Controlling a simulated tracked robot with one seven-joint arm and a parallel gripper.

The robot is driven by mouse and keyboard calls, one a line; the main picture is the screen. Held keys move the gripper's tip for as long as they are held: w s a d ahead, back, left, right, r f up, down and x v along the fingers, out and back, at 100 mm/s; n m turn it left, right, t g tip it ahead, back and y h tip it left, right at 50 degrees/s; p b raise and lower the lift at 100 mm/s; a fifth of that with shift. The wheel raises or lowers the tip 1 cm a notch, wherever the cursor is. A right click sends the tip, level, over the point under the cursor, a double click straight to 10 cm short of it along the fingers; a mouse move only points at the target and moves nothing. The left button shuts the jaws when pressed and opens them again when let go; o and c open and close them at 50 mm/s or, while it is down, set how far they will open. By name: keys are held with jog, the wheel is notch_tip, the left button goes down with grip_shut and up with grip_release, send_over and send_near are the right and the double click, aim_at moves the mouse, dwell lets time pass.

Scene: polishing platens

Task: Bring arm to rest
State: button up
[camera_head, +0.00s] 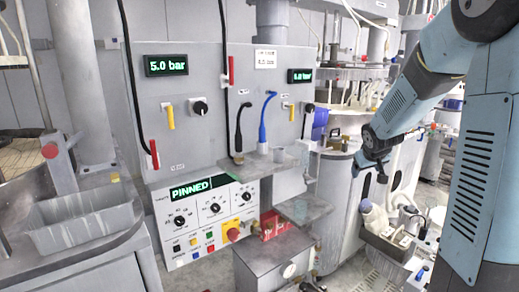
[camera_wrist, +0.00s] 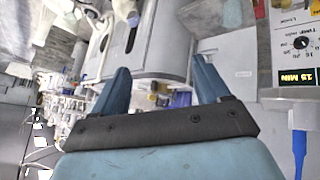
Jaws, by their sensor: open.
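My arm comes in from the right side of the head view, bent, with its forearm reaching down and left. My gripper (camera_head: 374,172) hangs at its end, in front of a grey rounded machine housing and right of the control panel. In the wrist view my gripper (camera_wrist: 163,76) shows two blue fingers spread wide apart. Nothing is between them. No fingertip visibly touches anything.
The grey panel (camera_head: 205,85) carries pressure displays, valve handles and a "PINNED" screen (camera_head: 202,188). A grey tray (camera_head: 85,222) stands at left. A red box (camera_head: 270,226) sits low centre. A caddy (camera_head: 388,240) with bottles stands below my gripper, to the right.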

jog(key=s+a+r, duration=0.3)
jog(key=s+a, duration=0.1)
jog(key=s, duration=0.7)
jog(key=s+a+r+m+g+y, duration=0.1)
jog(key=s+a+r, duration=0.2)
jog(key=s, duration=0.8)
jog(key=s+a+r+g+y, duration=0.1)
jog(key=s+a+r, duration=0.2)
jog(key=s, duration=0.8)
jog(key=shift+s+a+r+m, duration=0.3)
jog(key=shift+s+a, duration=0.1)
jog(key=shift+a, duration=0.55)
